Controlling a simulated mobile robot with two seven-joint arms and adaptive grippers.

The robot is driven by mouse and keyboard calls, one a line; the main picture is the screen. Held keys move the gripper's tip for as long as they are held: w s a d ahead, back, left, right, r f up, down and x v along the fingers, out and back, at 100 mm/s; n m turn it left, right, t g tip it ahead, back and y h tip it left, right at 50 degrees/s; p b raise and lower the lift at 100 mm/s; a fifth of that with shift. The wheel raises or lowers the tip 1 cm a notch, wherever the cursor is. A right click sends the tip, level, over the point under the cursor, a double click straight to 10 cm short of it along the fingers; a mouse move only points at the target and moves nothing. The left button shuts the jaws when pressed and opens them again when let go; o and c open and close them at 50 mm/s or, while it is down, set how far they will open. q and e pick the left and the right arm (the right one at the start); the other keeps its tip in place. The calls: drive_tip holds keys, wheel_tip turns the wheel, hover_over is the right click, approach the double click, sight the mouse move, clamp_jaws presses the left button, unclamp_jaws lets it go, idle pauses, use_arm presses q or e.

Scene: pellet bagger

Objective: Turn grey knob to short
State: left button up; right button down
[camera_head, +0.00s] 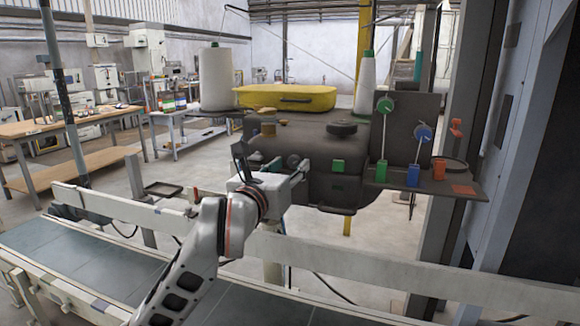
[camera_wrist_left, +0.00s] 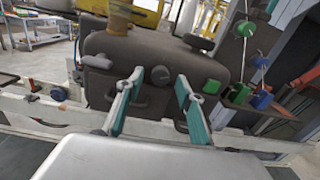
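The grey knob (camera_wrist_left: 159,76) is a dark round dial on the front face of the grey machine head (camera_wrist_left: 140,52). In the left wrist view it shows between my two fingertips, a little beyond them; I see no contact. In the head view the knob (camera_head: 293,161) is small, just past my gripper. My left gripper (camera_wrist_left: 160,82) is open, with its teal-lined fingers apart and nothing between them. It also shows in the head view (camera_head: 272,163), in front of the machine's left part. Marks for the knob's setting are too small to read. My right gripper is not in view.
A green block (camera_head: 338,166) sits on the machine front, right of the knob. Green, blue and orange parts stand on the right shelf (camera_head: 455,188). A pale rail (camera_head: 350,262) and conveyor (camera_head: 80,255) run below. A yellow case (camera_head: 290,97) and thread cone (camera_head: 216,78) are above.

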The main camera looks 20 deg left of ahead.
use_arm(q)
drive_tip(key=shift+w, duration=0.4)
clamp_jaws()
